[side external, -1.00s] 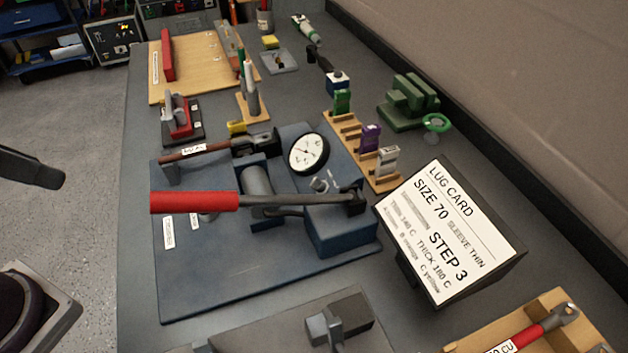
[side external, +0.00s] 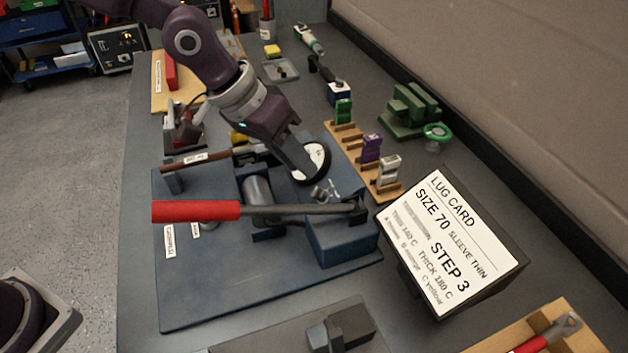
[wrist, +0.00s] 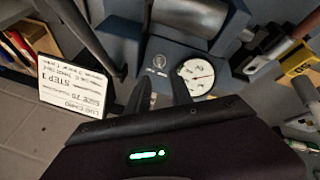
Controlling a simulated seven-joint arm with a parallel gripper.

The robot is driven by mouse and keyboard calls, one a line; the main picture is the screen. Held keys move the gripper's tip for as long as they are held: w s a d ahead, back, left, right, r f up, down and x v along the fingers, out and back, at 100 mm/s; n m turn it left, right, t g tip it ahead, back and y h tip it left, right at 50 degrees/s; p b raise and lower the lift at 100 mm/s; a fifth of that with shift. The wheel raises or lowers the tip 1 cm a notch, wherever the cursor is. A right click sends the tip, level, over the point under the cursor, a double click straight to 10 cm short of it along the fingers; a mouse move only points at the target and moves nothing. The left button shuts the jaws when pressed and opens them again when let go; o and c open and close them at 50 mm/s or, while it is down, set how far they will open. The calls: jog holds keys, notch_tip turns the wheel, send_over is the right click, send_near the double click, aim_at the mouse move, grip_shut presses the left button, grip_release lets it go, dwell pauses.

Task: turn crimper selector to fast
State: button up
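The crimper is a dark blue press on a blue base plate (side external: 215,290), with a red-handled lever (side external: 195,211) across its front. A small grey selector knob (side external: 322,193) sits on top of its blue block (side external: 342,241), with pale marks beside it too small to read. A round white dial gauge (side external: 318,158) stands just behind the knob; my gripper partly covers it. It also shows in the wrist view (wrist: 197,76). My gripper (wrist: 161,84) has its two dark fingers apart, with nothing seen held between them. In the side view its fingertips (side external: 314,178) are above the block, close to the knob.
A lug card (side external: 450,245) reading size 70, sleeve thin, step 3 stands right of the block. A wooden rack (side external: 348,139) with green, purple and grey pieces is behind it. The long lever lies close in front of my fingers.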

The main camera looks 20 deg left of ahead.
aim_at(319, 194)
jog(key=x, duration=0.6)
jog(key=shift+d+f, duration=0.15)
jog(key=shift+f, duration=0.1)
jog(key=shift+c, duration=0.5)
grip_shut()
